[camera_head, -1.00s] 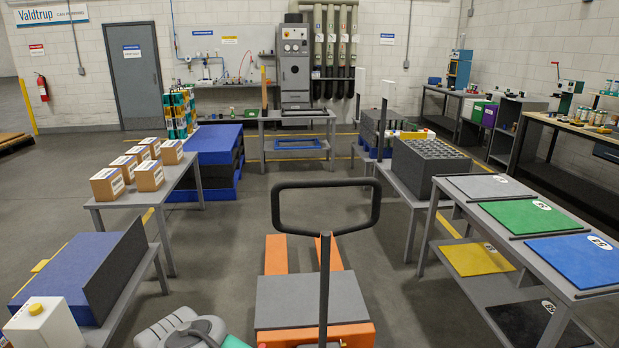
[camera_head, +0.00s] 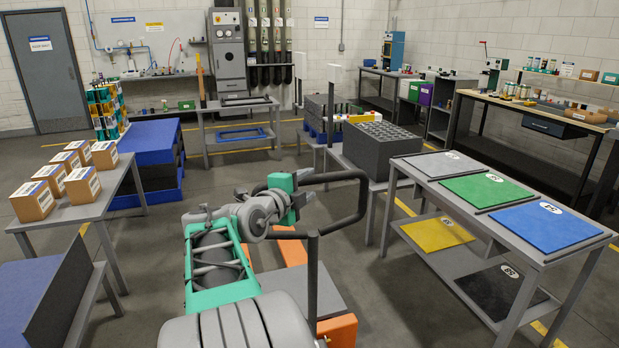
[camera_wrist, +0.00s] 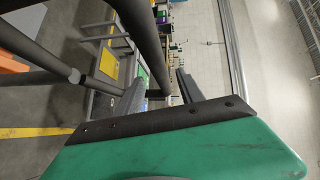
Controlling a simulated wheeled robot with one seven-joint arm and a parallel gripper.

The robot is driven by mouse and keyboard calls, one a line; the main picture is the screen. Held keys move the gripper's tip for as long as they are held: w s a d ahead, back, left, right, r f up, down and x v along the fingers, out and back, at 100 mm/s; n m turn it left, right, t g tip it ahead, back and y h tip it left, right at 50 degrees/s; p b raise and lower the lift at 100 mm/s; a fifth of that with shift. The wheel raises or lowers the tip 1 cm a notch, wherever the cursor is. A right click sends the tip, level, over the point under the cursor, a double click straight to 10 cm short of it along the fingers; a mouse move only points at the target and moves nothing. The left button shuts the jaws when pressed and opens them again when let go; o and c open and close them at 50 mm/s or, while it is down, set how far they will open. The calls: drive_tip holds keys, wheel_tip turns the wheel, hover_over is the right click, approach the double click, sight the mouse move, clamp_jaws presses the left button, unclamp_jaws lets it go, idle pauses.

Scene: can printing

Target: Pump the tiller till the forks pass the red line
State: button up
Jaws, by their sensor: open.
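The tiller (camera_head: 362,195) is a dark loop handle on a dark post, standing upright in front of me. My gripper (camera_head: 303,190) is at the left part of the loop in the head view. In the wrist view my gripper (camera_wrist: 160,90) has its fingers apart, and a dark bar of the tiller (camera_wrist: 140,35) runs down to between or just beside them; I cannot tell which. The forks (camera_head: 291,252) are orange and low, mostly hidden behind my arm and the grey deck (camera_head: 330,290) of the truck. No red line can be made out.
A table with blue, green and grey mats (camera_head: 490,188) stands close on the right. A table with cardboard boxes (camera_head: 76,187) stands on the left. A dark grey block with holes (camera_head: 378,150) sits behind the tiller. Floor is open beyond the forks.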

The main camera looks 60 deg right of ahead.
sight(311, 182)
drive_tip(key=d, duration=0.3)
drive_tip(key=d+p, duration=0.1)
drive_tip(key=shift+w+d+f, duration=0.1)
drive_tip(key=shift+d+f, duration=0.15)
drive_tip(key=shift+f, duration=0.1)
drive_tip(key=shift+c, duration=0.5)
clamp_jaws()
idle(0.5)
